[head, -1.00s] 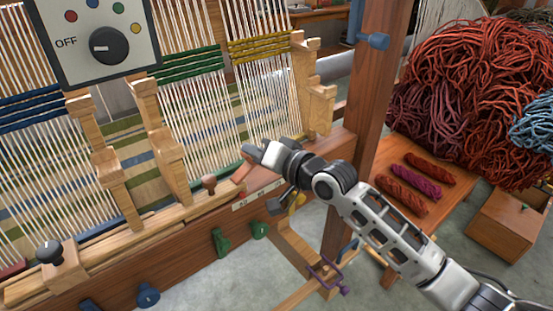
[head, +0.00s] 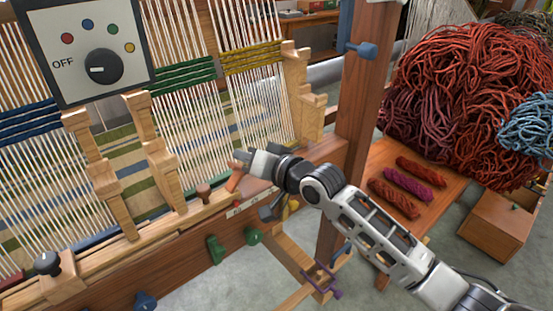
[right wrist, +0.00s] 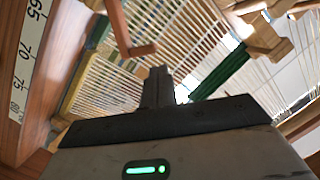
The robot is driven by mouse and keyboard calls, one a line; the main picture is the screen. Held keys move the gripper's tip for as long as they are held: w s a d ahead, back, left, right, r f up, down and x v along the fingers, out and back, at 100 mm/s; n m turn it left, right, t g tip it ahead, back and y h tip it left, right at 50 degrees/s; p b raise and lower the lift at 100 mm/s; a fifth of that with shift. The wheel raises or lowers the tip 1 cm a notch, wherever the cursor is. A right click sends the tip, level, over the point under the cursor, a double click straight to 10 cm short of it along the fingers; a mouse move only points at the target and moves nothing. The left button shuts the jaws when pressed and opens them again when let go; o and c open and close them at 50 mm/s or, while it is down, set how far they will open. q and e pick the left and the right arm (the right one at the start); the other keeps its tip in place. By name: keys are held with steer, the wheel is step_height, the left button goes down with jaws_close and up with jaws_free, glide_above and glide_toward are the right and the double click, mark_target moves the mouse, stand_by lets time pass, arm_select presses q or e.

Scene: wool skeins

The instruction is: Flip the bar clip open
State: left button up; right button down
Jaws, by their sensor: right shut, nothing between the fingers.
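My right gripper (head: 240,156) is shut and empty, just above and beside this lever. In the right wrist view its closed fingertips (right wrist: 158,75) are just below the lever's short arm; I cannot tell whether they touch it. My left gripper is not in view.
The loom's front beam (head: 180,255) carries green pegs (head: 252,236) and a black knob (head: 47,263). Warp threads and a green bar (right wrist: 222,72) are close to the fingers. A wooden post (head: 357,110) stands behind my right arm. A dial panel (head: 90,50) is upper left.

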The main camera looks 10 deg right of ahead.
steer(key=s+d+r, duration=0.4)
steer(key=s+d, duration=0.2)
steer(key=d, duration=0.2)
steer(key=shift+s, duration=0.25)
steer(key=s+d+f+n+g+h, duration=0.1)
steer(key=s+d+f+h, duration=0.1)
steer(key=s+f, duration=0.8)
steer(key=s+d+f+n+g+h, duration=0.1)
steer(key=s+d+f+h, duration=0.2)
steer(key=s+f, duration=0.8)
step_height(320, 180, down, 6)
steer(key=shift+d+r+n+h, duration=0.15)
steer(key=shift+d+n+h, duration=0.2)
steer(key=shift+h, duration=0.75)
